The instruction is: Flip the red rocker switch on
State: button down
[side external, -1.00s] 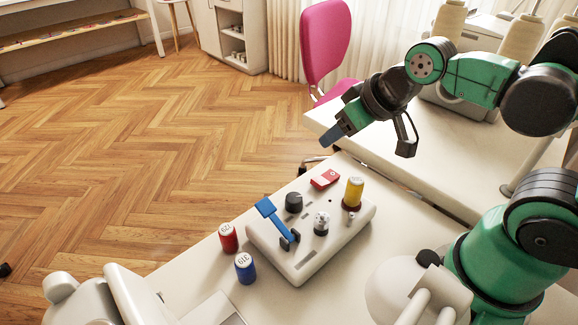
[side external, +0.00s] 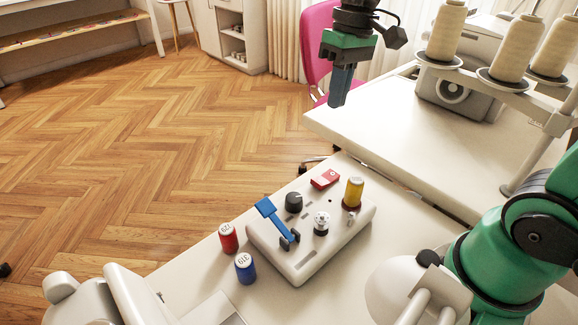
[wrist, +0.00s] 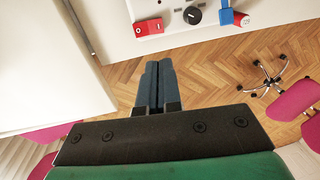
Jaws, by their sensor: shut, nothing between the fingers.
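The red rocker switch (side external: 325,179) sits at the far edge of a white control box (side external: 296,266). It also shows in the wrist view (wrist: 149,27), near the top and left of centre. My gripper (side external: 337,104) hangs pointing down, well above and behind the box, apart from the switch. In the wrist view its blue fingers (wrist: 156,66) lie side by side, shut and empty. I cannot tell which way the rocker is tilted.
A sewing table (side external: 400,130) with thread cones and a pink chair (side external: 318,40) are behind.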

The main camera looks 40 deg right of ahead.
aim_at(320, 181)
dwell(0.4)
jog(key=f, duration=0.4)
jog(key=a+f, duration=0.1)
jog(key=f, duration=0.4)
jog(key=a+f, duration=0.1)
jog(key=f, duration=0.3)
jog(key=shift+a+f, duration=0.1)
jog(key=shift+f, duration=0.3)
jog(key=shift+a+f+h, duration=0.1)
jog(key=shift+f+h, duration=0.15)
jog(key=shift+h, duration=0.15)
jog(key=shift+r, duration=0.1)
jog(key=shift+d+r, duration=0.25)
jog(key=shift+d, duration=0.45)
jog(key=shift+r, duration=0.1)
